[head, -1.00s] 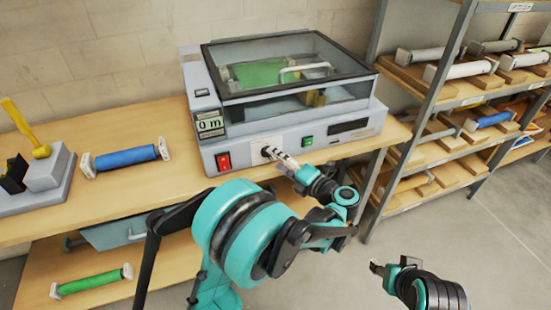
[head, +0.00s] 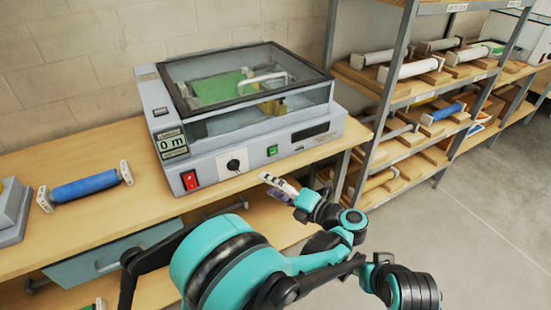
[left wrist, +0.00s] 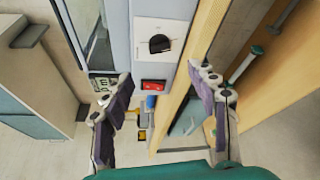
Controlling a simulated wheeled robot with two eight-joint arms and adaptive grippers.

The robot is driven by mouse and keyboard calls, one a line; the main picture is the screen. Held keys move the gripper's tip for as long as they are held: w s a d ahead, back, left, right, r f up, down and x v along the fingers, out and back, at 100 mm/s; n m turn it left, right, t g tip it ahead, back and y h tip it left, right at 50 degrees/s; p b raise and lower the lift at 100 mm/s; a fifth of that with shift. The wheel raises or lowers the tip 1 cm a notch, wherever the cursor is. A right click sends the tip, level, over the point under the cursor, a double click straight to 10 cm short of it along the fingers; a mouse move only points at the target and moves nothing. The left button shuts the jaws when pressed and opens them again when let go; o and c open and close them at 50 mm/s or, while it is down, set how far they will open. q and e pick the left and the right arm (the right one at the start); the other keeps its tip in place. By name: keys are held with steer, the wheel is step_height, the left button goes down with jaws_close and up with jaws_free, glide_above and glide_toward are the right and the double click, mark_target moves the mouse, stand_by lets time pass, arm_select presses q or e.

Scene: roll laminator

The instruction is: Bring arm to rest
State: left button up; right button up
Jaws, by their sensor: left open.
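The roll laminator (head: 240,110) stands on the wooden bench with its clear lid down and a green sheet or roll inside. Its black round knob (head: 233,165) shows on a white plate on the front, beside a red switch (head: 190,180). My left gripper (head: 277,184) is in front of the laminator, right of the knob and apart from it. In the left wrist view it (left wrist: 165,105) is open and empty, with the knob (left wrist: 161,44) beyond its fingers. My right arm's end (head: 378,266) shows at the lower right; its jaws cannot be made out.
A blue roll (head: 85,187) lies on the bench (head: 60,240) left of the laminator. A shelf rack (head: 385,105) with several white rolls and a blue roll stands at the right. A drawer (head: 115,258) hangs under the bench. The floor (head: 470,220) at the right is clear.

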arm_select(q)
steer(key=w+r+m+t+h, duration=0.3)
steer(key=r+m+t+h, duration=0.3)
steer(key=r+m, duration=0.4)
steer(key=w+r+m+t+h, duration=0.2)
steer(key=r+m+t+h, duration=0.5)
steer(key=r, duration=0.4)
steer(key=s+a+f+m+g, duration=0.3)
steer(key=s+f+m+g, duration=0.2)
steer(key=s+f, duration=0.3)
steer(key=s+a+f+m+g, duration=0.4)
steer(key=s+f+m+g, duration=0.1)
steer(key=s+f, duration=0.3)
steer(key=s+a+f+m+g, duration=0.4)
steer(key=s+f, duration=0.4)
steer(key=f, duration=0.2)
steer(key=shift+a+m+g+h, duration=0.25)
steer(key=shift+m+g+h, duration=0.05)
steer(key=shift+m+g, duration=0.45)
